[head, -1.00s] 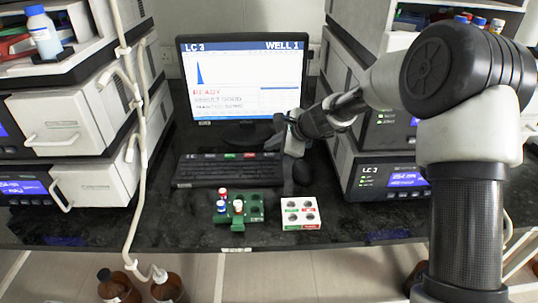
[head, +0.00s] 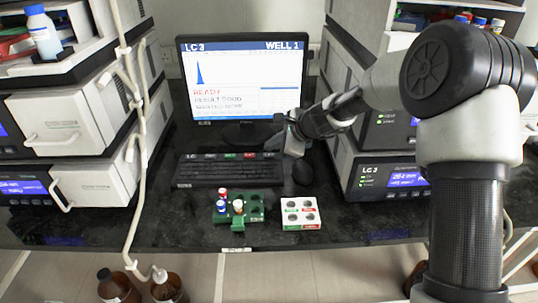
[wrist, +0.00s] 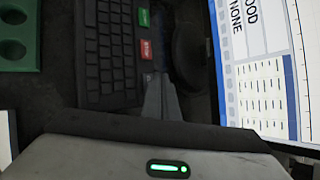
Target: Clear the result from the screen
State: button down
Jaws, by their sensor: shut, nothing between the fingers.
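The monitor (head: 240,65) stands at the back centre. Its screen shows LC 3, WELL 1, a blue peak, red READY and RESULT GOOD; the line below is hard to read. Part of the screen shows at the right of the wrist view (wrist: 255,90). The black keyboard (head: 225,173) lies in front of it, with a green key (wrist: 144,17) and a red key (wrist: 146,49) in its back row. A grey key (wrist: 148,78) follows the red one. My gripper (wrist: 160,105) is shut and empty, its fingertips by the keyboard's back right end. Contact cannot be told.
A green vial rack (head: 258,207) and a white four-hole block (head: 301,214) stand in front of the keyboard. Instrument stacks (head: 385,180) flank the monitor. A pale tube (head: 143,140) hangs at left.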

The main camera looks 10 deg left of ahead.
aim_at(272, 156)
jog(key=shift+f+b, duration=0.3)
jog(key=shift+f, duration=0.15)
jog(key=shift+f+b, duration=0.4)
dwell(0.5)
jog(key=shift+r, duration=0.1)
jog(key=shift+r+p, duration=0.75)
notch_tip(272, 156, up, 5)
jog(key=p, duration=0.4)
dwell(0.9)
